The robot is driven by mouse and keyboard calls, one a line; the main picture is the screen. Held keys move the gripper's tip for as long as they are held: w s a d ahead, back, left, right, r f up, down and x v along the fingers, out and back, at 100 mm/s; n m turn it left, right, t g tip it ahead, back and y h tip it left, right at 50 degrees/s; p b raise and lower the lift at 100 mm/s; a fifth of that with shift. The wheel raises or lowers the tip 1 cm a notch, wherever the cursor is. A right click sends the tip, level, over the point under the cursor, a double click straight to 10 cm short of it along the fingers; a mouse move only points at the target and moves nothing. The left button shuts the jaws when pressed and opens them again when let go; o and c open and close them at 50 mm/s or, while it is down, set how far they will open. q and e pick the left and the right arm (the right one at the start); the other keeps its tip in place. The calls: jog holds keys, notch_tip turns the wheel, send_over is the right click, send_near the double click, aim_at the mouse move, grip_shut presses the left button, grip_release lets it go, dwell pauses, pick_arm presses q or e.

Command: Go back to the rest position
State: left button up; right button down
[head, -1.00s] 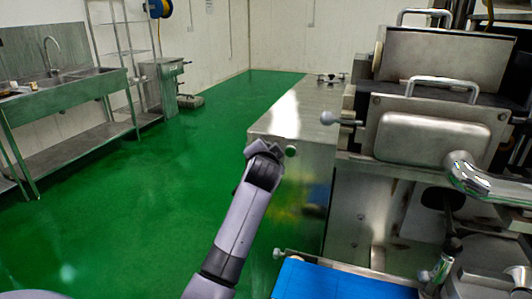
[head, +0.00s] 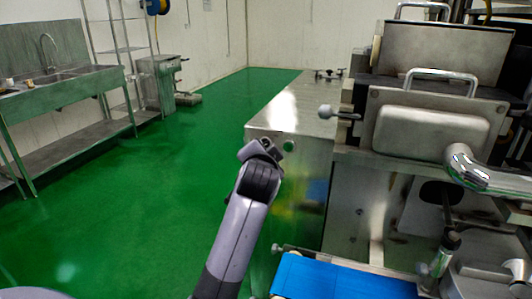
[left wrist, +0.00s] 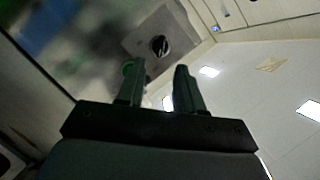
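One of my arms rises from the bottom middle of the head view, in front of the steel cabinet (head: 300,175). Its fingers cannot be made out there. In the left wrist view my left gripper (left wrist: 159,76) points up with its two dark fingers apart and nothing between them. Behind the fingers is a steel surface with a green button and a dark round knob (left wrist: 160,46). My right gripper shows in neither current view.
The steel machine (head: 430,120) fills the right side, with a blue conveyor belt (head: 340,280) at its front. A steel sink table (head: 65,95) stands at the left wall. Green floor (head: 120,210) lies clear between them.

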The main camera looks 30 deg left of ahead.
pick_arm(q)
jog(key=shift+f, duration=0.1)
jog(key=s+d+f+g+h, duration=0.2)
jog(key=s+f, duration=0.5)
jog(key=f, duration=0.3)
jog(key=s+d+f+n+g+h, duration=0.1)
jog(key=s+d+f+g+h, duration=0.15)
jog(key=s+f, duration=0.45)
jog(key=s+d+f+g+h, duration=0.2)
jog(key=s+d, duration=0.2)
jog(key=s, duration=0.7)
jog(key=s+d+f+n+g+h, duration=0.1)
jog(key=s+d+f+g+h, duration=0.15)
jog(key=s+f, duration=0.45)
jog(key=w+d+f+t+h, duration=0.1)
jog(key=w+d+f+t, duration=0.2)
jog(key=f+t, duration=0.3)
jog(key=shift+w+f+t, duration=0.3)
jog(key=shift+w+f, duration=0.2)
jog(key=shift+f, duration=0.2)
jog(key=shift+d, duration=0.1)
